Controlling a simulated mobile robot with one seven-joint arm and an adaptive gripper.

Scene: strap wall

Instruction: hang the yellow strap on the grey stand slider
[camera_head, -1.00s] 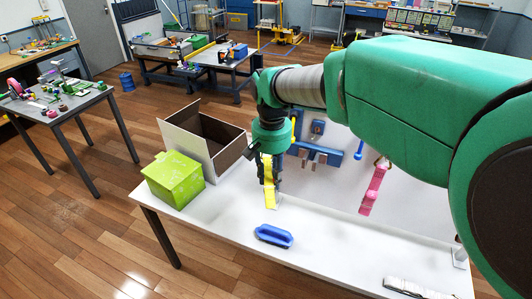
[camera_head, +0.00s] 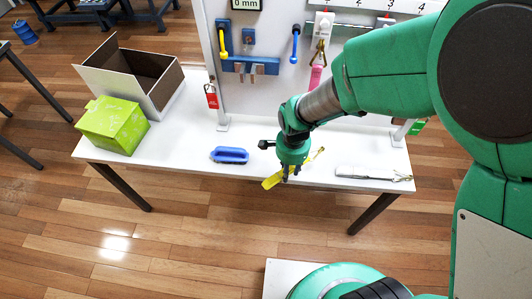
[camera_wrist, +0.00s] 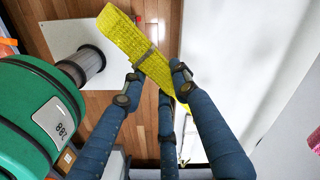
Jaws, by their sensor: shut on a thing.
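The yellow strap (camera_head: 271,181) is a flat woven band. My gripper (camera_head: 290,172) is shut on it above the front part of the white table, and one end sticks out to the lower left. The wrist view shows the strap (camera_wrist: 138,48) running between my blue-grey fingers (camera_wrist: 152,88), with a dark buckle-like piece across it.
A blue rack (camera_head: 238,66) with metal clips is on the panel (camera_head: 275,95). A pink strap (camera_head: 316,76) hangs from a hook.

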